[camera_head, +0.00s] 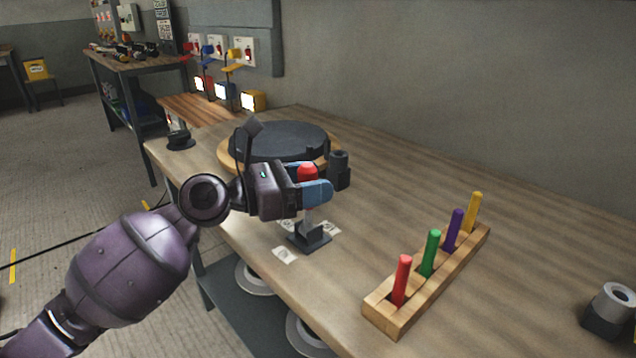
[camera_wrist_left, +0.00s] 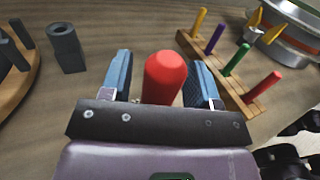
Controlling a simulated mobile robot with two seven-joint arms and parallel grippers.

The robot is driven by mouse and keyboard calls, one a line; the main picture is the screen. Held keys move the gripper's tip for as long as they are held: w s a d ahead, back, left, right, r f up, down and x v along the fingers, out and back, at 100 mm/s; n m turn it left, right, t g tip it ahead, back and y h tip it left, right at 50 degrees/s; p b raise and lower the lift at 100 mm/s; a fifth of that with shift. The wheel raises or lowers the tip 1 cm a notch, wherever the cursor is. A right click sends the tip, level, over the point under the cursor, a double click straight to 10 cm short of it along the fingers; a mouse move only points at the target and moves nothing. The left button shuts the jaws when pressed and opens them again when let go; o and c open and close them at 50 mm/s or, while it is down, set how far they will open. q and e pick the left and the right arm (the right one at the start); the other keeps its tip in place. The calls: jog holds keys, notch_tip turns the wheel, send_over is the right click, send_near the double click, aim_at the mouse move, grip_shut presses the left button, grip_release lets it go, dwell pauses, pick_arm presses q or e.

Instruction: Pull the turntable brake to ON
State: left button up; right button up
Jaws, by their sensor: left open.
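The brake lever has a red knob (camera_head: 307,172) on a thin post over a small dark base (camera_head: 309,237) on the bench, with white labels beside it. My left gripper (camera_head: 316,188) is open at the knob, its blue fingers on either side of it. In the left wrist view the red knob (camera_wrist_left: 165,78) stands between the two fingers of the gripper (camera_wrist_left: 161,84); I cannot tell whether they touch it. The turntable (camera_head: 280,141), a dark disc on a wooden round, lies behind the gripper. The label wording is too small to read. My right gripper is not in view.
A wooden rack (camera_head: 428,283) with red, green, purple and yellow sticks stands to the right. A grey roll on a dark holder (camera_head: 611,306) is at the far right. The bench between rack and wall is clear.

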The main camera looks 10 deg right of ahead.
pick_arm(q)
jog(key=shift+w+d, duration=0.1)
jog(key=shift+d, duration=0.45)
grip_shut()
